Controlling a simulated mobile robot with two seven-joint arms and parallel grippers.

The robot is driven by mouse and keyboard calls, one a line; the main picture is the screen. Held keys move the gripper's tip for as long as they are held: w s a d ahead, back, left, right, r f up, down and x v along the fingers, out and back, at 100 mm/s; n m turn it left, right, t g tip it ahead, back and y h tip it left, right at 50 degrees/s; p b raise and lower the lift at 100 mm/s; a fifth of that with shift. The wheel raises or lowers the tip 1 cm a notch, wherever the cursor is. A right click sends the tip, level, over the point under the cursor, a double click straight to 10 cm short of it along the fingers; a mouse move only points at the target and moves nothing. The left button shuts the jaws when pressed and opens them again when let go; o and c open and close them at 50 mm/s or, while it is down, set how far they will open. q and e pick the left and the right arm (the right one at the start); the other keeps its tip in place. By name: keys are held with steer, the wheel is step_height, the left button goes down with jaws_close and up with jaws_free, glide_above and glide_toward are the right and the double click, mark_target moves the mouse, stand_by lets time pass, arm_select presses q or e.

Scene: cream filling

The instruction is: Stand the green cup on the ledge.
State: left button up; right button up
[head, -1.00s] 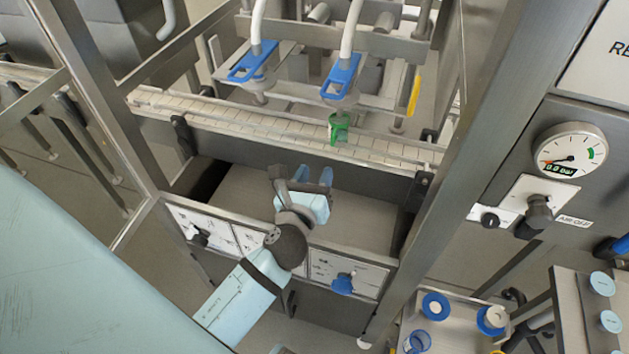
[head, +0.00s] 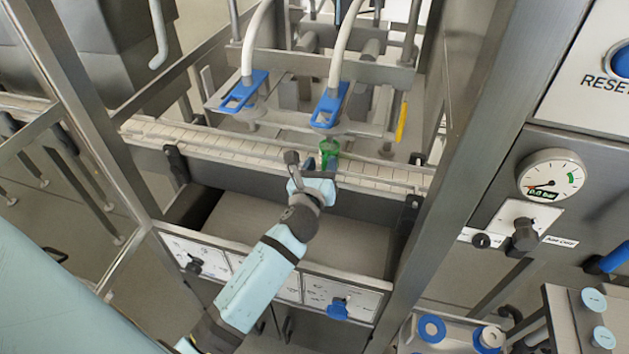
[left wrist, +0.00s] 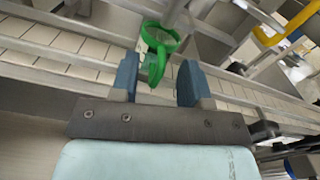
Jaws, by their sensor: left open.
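The green cup (head: 329,148) stands on the tiled conveyor below the right-hand blue-handled nozzle in the head view. In the left wrist view the green cup (left wrist: 158,45) shows its rim and handle, with the handle toward me between the fingers. My left gripper (head: 312,164) reaches up to the conveyor's near edge. In the left wrist view my left gripper (left wrist: 160,82) is open, one blue finger on each side of the cup's handle, with gaps visible on both sides. My right gripper is not in view. I cannot pick out the ledge for certain.
Two blue-handled nozzles (head: 331,106) hang over the conveyor (head: 230,148). A metal rail runs along it. An open drawer-like recess (head: 260,222) lies below. A steel post (head: 455,170) stands right of it. A yellow handle (head: 402,122) hangs behind.

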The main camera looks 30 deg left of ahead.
arm_select(q)
steer(key=shift+x, duration=1.35)
jaws_close()
